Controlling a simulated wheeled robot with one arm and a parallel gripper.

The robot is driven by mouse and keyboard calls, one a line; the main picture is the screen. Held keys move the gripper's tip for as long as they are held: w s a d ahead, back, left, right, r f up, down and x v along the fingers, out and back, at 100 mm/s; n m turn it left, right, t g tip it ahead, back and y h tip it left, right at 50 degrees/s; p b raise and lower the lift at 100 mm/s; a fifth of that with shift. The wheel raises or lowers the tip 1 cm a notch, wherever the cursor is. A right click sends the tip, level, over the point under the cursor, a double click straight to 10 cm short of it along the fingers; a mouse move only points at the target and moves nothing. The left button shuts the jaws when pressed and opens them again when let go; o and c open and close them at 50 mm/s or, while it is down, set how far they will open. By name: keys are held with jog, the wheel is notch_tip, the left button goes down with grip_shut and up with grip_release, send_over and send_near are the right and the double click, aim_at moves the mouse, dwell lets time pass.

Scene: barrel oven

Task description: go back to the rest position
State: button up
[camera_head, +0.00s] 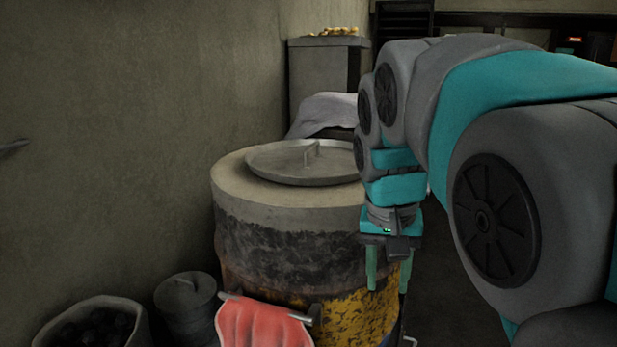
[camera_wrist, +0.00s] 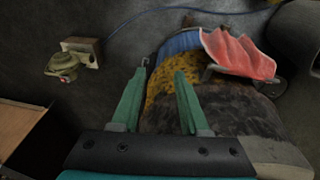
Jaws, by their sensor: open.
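My gripper (camera_head: 387,270) hangs pointing down at the right front of the barrel oven (camera_head: 290,240), with its two green fingers apart and nothing between them. The fingers also show in the wrist view (camera_wrist: 158,95), spread over the oven's side. The oven is a drum with a pale rim, a dark scorched band and a yellow lower part. A round metal lid (camera_head: 290,166) with a bar handle lies on its top. My arm hides part of the oven's right side, and I cannot tell whether the fingers touch it.
A red cloth (camera_head: 262,326) hangs on a bar at the oven's front. A lidded pot (camera_head: 186,300) and a bucket of dark lumps (camera_head: 95,325) stand at the lower left. A grey cabinet (camera_head: 322,75) stands behind. A wooden box (camera_wrist: 25,130) is at the wrist view's left.

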jog(key=s+d+f+n+g, duration=0.1)
jog(key=s+f, duration=0.8)
jog(key=s, duration=0.2)
jog(key=s+d+f+n+g+y, duration=0.1)
jog(key=s+f+g, duration=0.1)
jog(key=s+f, duration=0.7)
jog(key=shift+s+d+f+n+g, duration=0.3)
jog(key=shift+s+d, duration=0.1)
jog(key=shift+s, duration=0.45)
